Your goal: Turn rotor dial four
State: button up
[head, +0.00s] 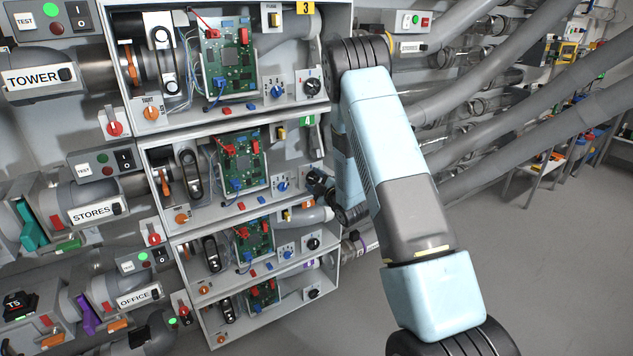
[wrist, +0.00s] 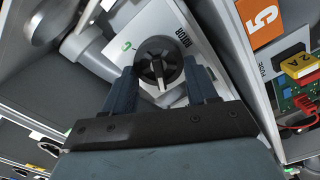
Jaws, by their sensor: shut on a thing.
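The black rotor dial (wrist: 156,55) shows in the wrist view on a pale panel marked ROTOR, with a green C beside it. Its light pointer line faces down toward my gripper in that view. My gripper (wrist: 161,70) has one dark finger on each side of the dial and is shut on it. In the head view my gripper (head: 319,186) is at the right end of the second box from the top (head: 215,130). My arm and gripper hide the dial there.
An orange plate marked 5 (wrist: 262,22) and a yellow fuse (wrist: 302,66) are at right in the wrist view. A grey pipe (wrist: 84,45) runs close at left. The top box carries a yellow 3 tag (head: 306,7). Floor (head: 520,260) at right is clear.

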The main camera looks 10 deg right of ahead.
jog(key=shift+f, duration=0.1)
jog(key=o, duration=1)
jog(key=shift+o, duration=0.2)
jog(key=shift+s, duration=0.1)
jog(key=v, duration=1.3)
jog(key=shift+s, duration=0.3)
jog(key=shift+d, duration=0.1)
